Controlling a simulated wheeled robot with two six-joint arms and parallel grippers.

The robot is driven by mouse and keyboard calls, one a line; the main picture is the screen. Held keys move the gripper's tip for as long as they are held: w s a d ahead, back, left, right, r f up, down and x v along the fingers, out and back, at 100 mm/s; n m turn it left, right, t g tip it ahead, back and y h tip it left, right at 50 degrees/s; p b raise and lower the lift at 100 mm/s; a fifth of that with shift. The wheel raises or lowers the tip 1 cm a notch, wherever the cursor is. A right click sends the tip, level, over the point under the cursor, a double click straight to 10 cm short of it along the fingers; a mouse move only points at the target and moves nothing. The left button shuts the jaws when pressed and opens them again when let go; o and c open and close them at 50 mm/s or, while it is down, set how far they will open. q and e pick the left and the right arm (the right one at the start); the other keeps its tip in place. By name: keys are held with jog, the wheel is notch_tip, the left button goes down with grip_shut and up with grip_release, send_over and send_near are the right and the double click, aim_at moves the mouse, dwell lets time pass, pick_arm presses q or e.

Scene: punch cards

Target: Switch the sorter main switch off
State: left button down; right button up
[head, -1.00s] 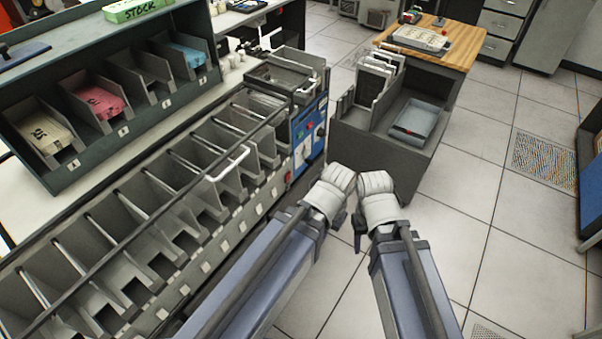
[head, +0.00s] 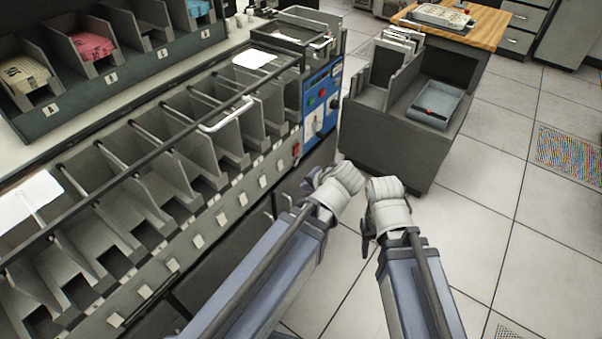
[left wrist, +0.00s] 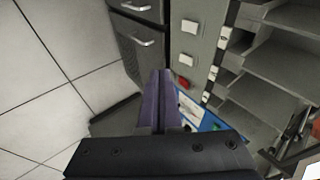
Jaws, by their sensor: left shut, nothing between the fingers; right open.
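The grey card sorter (head: 150,190) runs along the left of the head view. At its far end is a blue control panel (head: 336,78) with red and green buttons and a pale plate with a dark knob or lever (head: 313,124). Which part is the main switch I cannot tell. A red button (head: 296,150) sits on grey metal left of the panel; it also shows in the left wrist view (left wrist: 183,84). My left gripper (head: 313,180) is shut and empty, below and apart from the panel. My right gripper (head: 365,232) is open and empty, right of it.
A grey cart (head: 395,145) with card racks and a tray (head: 435,104) stands just beyond my grippers. A wood-topped table (head: 480,25) is behind it. The tiled floor (head: 480,220) at right is clear.

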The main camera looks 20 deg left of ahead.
pick_arm(q)
jog(key=w+f+m+t+y+b, duration=0.2)
jog(key=w+f+m+t+b, duration=0.7)
jog(key=b, duration=2)
jog(key=w+f+t, duration=0.2)
jog(key=w+f, duration=0.2)
jog(key=shift+a+m+t, duration=0.2)
jog(key=shift+m+t, duration=0.1)
jog(key=shift+t, duration=0.1)
jog(key=shift+f, duration=0.1)
jog(key=p, duration=0.1)
send_near(297, 150)
jog(key=w+r, duration=0.2)
jog(key=w, duration=0.4)
jog(key=shift+w+a+f, duration=0.1)
jog(key=shift+a+f, duration=0.05)
jog(key=shift+a, duration=0.8)
